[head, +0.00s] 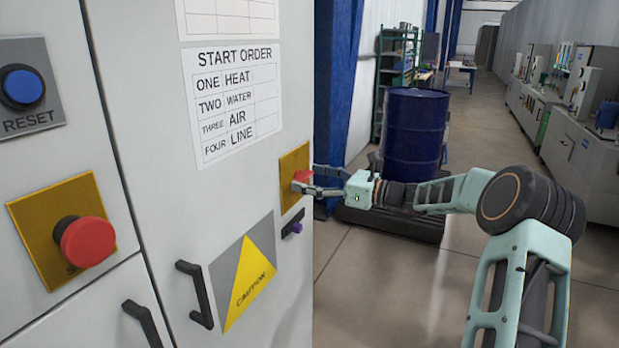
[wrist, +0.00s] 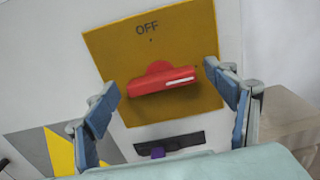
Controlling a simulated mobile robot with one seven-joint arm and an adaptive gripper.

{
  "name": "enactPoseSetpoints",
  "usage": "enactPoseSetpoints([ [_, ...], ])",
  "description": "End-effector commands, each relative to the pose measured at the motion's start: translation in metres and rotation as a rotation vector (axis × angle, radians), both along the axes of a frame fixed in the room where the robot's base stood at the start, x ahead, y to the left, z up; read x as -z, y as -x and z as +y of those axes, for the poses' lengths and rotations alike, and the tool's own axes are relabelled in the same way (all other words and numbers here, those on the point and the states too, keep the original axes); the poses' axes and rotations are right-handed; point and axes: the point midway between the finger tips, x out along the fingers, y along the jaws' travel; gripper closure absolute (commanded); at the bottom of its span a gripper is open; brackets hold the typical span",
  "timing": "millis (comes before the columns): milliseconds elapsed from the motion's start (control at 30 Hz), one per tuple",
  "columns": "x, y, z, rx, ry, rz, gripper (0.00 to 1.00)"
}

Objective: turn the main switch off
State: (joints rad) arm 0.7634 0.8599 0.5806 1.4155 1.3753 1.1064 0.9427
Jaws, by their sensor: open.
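The main switch is a red handle (wrist: 161,79) on a yellow plate (wrist: 195,112) marked OFF at its top in the wrist view. The handle lies nearly crosswise, tilted slightly with the plate, with a white line at its right end. In the head view the switch handle (head: 302,175) is at the right edge of the grey cabinet. My gripper (head: 308,181) is open in front of it. In the wrist view one finger is left of the handle and one right, with gaps showing; I cannot tell whether they reach its depth.
Below the plate is a dark strip with a purple knob (wrist: 158,152). The cabinet also has a red stop button (head: 86,241), a blue reset button (head: 22,86), a caution sign (head: 243,274) and a protruding door handle (head: 195,294). A blue drum (head: 415,135) stands behind my arm.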

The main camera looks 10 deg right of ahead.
Motion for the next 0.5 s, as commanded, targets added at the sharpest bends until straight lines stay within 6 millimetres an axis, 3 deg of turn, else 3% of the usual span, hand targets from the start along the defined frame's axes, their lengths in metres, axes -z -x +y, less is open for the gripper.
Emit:
enactPoseSetpoints([
  [267, 0.0003, -0.0014, 0.0016, 0.001, 0.0, 0.0, 0.22],
  [500, 0.0003, -0.0013, 0.0014, 0.001, 0.0, 0.0, 0.46],
])
